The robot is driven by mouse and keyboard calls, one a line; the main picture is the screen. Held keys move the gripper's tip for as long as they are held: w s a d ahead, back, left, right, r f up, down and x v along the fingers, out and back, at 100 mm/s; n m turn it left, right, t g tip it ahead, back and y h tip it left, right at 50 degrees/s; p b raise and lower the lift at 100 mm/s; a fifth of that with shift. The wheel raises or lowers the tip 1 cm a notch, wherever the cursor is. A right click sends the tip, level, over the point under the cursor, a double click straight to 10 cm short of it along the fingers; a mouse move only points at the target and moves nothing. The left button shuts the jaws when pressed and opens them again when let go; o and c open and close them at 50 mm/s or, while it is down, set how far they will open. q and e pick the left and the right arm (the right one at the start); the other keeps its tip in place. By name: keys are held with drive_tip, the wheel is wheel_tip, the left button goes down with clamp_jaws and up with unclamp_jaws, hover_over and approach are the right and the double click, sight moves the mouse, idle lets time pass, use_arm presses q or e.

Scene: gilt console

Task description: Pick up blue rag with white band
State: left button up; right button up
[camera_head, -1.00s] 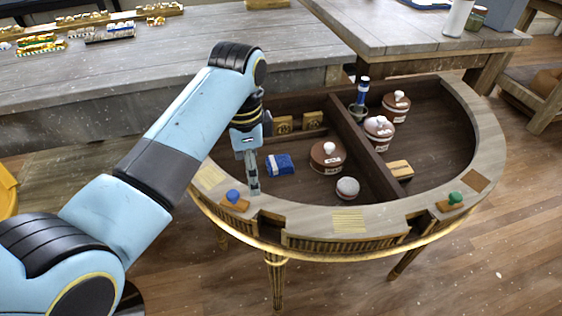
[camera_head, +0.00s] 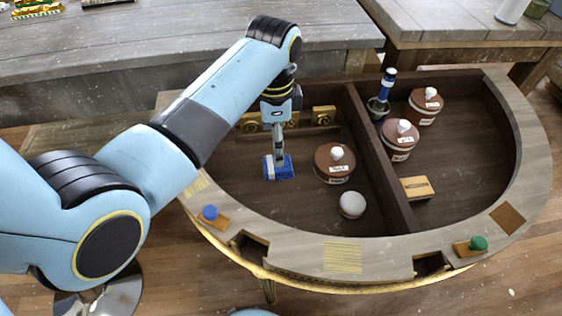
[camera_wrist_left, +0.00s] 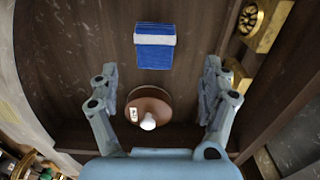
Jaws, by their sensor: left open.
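The blue rag with a white band (camera_head: 279,168) lies folded on the floor of the left compartment of the half-round console (camera_head: 357,249). It also shows in the left wrist view (camera_wrist_left: 155,46), with the white band across it. My left gripper (camera_head: 279,153) points down over the rag in the head view and hides part of it. In the left wrist view my left gripper (camera_wrist_left: 158,82) is open with nothing between its fingers, and the rag lies beyond the fingertips. I cannot tell whether the fingers touch it. My right gripper is not in view.
Gold blocks (camera_head: 323,116) stand at the back wall. A divider (camera_head: 374,152) separates the right compartment, which holds more pots, a blue bottle (camera_head: 381,95) and a wooden block (camera_head: 417,188).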

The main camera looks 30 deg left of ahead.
sight(272, 173)
use_arm(q)
wheel_tip(272, 173, down, 2)
drive_tip(key=shift+f, duration=0.4)
drive_tip(key=f, duration=0.4)
drive_tip(key=shift+s+d+f+b, duration=0.2)
drive_tip(key=shift+s+f+b, duration=0.1)
drive_tip(key=shift+b, duration=0.1)
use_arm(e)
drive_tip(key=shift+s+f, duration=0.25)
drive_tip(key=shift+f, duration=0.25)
use_arm(q)
drive_tip(key=c, duration=1.1)
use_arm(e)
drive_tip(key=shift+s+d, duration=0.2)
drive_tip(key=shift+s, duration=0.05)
use_arm(q)
drive_tip(key=shift+o, duration=0.2)
drive_tip(key=shift+r, duration=0.1)
